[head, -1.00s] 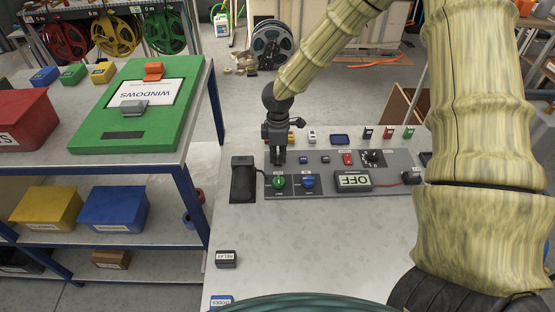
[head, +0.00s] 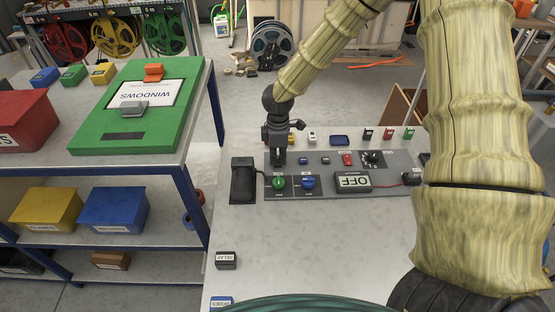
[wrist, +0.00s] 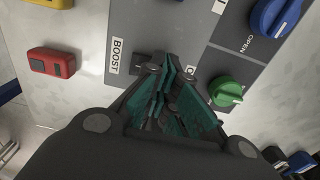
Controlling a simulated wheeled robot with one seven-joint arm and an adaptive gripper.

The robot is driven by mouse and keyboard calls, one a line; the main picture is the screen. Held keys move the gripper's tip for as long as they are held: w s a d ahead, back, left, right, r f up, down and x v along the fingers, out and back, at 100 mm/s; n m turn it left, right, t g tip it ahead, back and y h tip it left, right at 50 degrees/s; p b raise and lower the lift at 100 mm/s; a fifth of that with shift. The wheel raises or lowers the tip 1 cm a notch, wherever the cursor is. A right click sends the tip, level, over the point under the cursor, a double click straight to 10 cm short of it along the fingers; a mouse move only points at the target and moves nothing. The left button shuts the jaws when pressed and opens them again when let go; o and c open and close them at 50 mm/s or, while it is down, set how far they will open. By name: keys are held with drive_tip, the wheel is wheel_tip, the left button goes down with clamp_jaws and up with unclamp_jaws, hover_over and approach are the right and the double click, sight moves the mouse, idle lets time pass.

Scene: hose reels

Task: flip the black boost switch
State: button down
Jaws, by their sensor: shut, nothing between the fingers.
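My gripper (head: 277,160) points down at the upper left corner of the grey control panel (head: 335,157) in the head view. In the wrist view my gripper (wrist: 172,85) is shut and empty, its teal-lined fingers together. The "BOOST" label (wrist: 118,56) shows left of the fingertips. A dark switch (wrist: 145,62) lies beside that label, at the fingertips and partly hidden by them. I cannot tell whether the fingers touch it or which way it is set. In the head view my gripper hides this switch.
A green knob (wrist: 226,92) and a blue knob (wrist: 275,17) sit close by on the panel. A display reading "OFF" (head: 352,181), a red switch (head: 347,159) and a black box (head: 243,182) are also there. The front of the table (head: 290,245) is mostly clear.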

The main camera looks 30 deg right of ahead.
sight(278, 164)
drive_tip(key=shift+r+p, duration=2.75)
drive_tip(key=shift+r, duration=0.55)
